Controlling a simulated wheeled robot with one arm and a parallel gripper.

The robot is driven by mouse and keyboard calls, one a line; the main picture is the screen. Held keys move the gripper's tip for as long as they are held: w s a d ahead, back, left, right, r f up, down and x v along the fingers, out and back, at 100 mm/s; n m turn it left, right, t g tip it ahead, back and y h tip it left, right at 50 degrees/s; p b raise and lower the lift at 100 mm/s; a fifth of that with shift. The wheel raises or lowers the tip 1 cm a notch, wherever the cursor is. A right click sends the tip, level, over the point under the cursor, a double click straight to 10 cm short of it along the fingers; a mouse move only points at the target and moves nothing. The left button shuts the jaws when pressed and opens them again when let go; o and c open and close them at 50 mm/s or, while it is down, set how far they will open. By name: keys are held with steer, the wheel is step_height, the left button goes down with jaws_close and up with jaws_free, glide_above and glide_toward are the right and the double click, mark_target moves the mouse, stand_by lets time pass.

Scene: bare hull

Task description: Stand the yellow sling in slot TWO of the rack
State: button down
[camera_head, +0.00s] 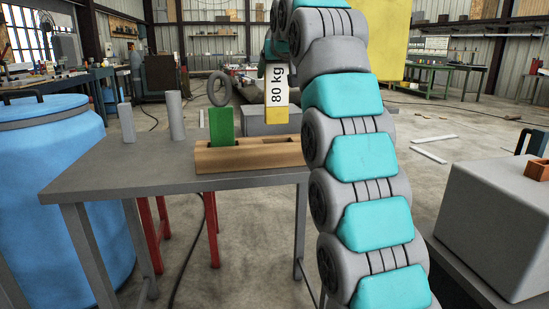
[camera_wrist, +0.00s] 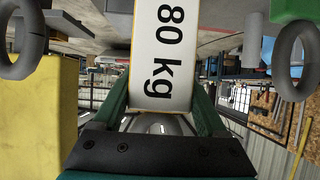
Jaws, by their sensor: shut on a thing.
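The yellow sling (camera_head: 269,118) is an upright flat piece with a white "80 kg" label and a yellow lower end. My gripper (camera_wrist: 165,100) is shut on it; the label fills the middle of the wrist view between the two dark green fingers. In the head view the sling hangs over the right part of the wooden rack (camera_head: 235,158), its lower end in front of a grey box. Whether it touches the rack cannot be told. A green sling (camera_head: 221,127) stands in the rack's left slot. An empty slot shows to the right. No slot numbers are readable.
A blue barrel (camera_head: 60,190) stands left; another grey box (camera_head: 500,215) is right.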

mark_target(277, 108)
steer(key=shift+s+d+r, duration=0.2)
steer(key=shift+s+d, duration=0.05)
steer(key=shift+s, duration=0.15)
steer(key=shift+s+a+f, duration=0.1)
steer(key=shift+s+f, duration=0.05)
steer(key=shift+f, duration=0.25)
steer(key=shift+f+b, duration=0.75)
steer(key=shift+f, duration=4.15)
jaws_free()
steer(key=shift+r, duration=0.2)
steer(key=v, duration=1.2)
steer(key=shift+b, duration=0.3)
